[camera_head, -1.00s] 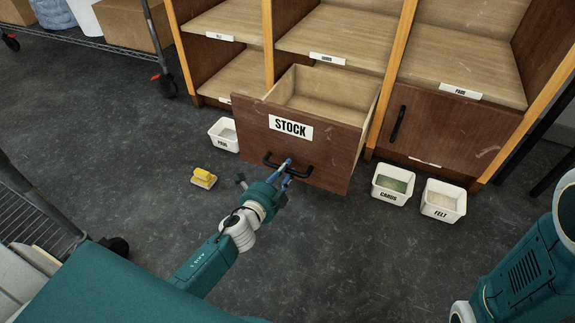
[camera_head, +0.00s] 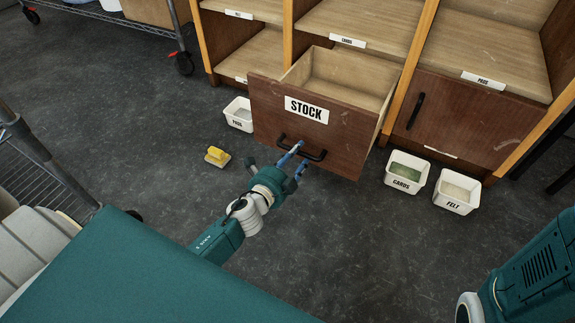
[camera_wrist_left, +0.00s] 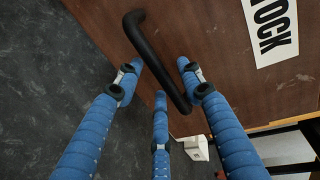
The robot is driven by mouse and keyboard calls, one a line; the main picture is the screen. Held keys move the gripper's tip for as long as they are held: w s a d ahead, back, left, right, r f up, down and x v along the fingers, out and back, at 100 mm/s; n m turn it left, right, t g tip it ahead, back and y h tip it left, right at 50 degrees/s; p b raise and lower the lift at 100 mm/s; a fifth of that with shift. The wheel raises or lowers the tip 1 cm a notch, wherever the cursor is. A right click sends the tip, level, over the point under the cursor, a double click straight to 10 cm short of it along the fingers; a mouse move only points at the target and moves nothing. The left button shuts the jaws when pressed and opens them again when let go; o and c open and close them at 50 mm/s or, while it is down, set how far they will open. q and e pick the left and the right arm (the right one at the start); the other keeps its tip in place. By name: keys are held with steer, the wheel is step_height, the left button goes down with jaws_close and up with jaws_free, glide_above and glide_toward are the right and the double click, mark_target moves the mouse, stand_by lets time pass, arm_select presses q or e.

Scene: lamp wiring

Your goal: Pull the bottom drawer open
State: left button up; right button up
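The bottom drawer, labelled STOCK (camera_head: 340,133), stands pulled out from the shelf unit, its empty-looking pale interior (camera_head: 345,80) showing from above. Its black bar handle (camera_head: 318,155) is on the front. My left gripper (camera_head: 296,160) is at the handle, with its blue fingers spread. In the left wrist view the fingers (camera_wrist_left: 160,80) are apart on both sides of the handle (camera_wrist_left: 152,55), with visible gaps; a third finger lies below. The STOCK label (camera_wrist_left: 271,30) is at upper right there. My right gripper is out of view; only part of that arm shows at lower right.
White bins sit on the floor: one left of the drawer (camera_head: 239,115), CARDS (camera_head: 405,173) and FELT (camera_head: 457,191) to the right. A yellow object (camera_head: 217,157) lies on the floor at left. A closed door (camera_head: 465,120) is right of the drawer. Floor before the drawer is clear.

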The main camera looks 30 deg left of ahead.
arm_select(q)
steer(key=v, duration=1)
steer(key=shift+s, duration=0.2)
